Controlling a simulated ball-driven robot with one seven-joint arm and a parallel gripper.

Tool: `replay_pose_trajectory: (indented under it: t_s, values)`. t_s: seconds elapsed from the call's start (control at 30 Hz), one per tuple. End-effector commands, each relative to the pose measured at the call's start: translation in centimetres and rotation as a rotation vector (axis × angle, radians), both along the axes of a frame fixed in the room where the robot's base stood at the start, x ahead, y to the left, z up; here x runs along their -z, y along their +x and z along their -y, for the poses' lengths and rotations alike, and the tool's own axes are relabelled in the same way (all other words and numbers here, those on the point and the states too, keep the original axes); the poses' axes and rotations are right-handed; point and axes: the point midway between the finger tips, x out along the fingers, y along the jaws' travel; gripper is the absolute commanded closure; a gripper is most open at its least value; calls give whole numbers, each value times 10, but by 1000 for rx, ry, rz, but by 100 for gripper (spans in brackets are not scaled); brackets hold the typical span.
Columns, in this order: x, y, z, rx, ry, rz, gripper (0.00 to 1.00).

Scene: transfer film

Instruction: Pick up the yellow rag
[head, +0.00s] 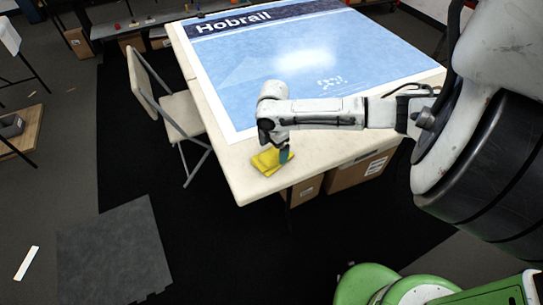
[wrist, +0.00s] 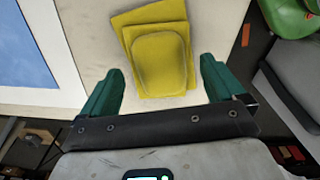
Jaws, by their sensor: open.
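The yellow rag (head: 265,163) lies folded on the near corner of the cream table (head: 237,180) in the head view. In the wrist view the yellow rag (wrist: 158,58) shows as stacked folded layers ahead of and between the fingers. My gripper (wrist: 158,85) has its two green fingers spread apart, one on each side of the rag's lower part. In the head view my gripper (head: 284,156) is at the rag's right side, pointing down. It holds nothing. The height of the fingertips above the table is hard to tell.
A blue poster marked Hobrail (head: 270,60) covers most of the table. A folding chair (head: 175,112) stands at the table's left side. Cardboard boxes (head: 357,172) sit under the table. A grey mat (head: 113,250) lies on the dark floor, which is mostly clear at the front left.

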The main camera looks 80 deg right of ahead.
Motion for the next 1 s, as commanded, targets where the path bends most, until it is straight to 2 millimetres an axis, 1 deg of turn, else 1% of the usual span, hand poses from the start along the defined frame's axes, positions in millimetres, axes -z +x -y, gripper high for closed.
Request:
replay_pose_trajectory:
  t_s: [0.03,0.1,0.2,0.47,1.0]
  values:
    - [7,0,0,1,0,-2,4]
    - [16,0,0,1,1,-1,4]
    - [22,0,0,0,-1,-1,4]
    - [24,0,0,0,-1,0,5]
    - [24,0,0,0,-1,0,57]
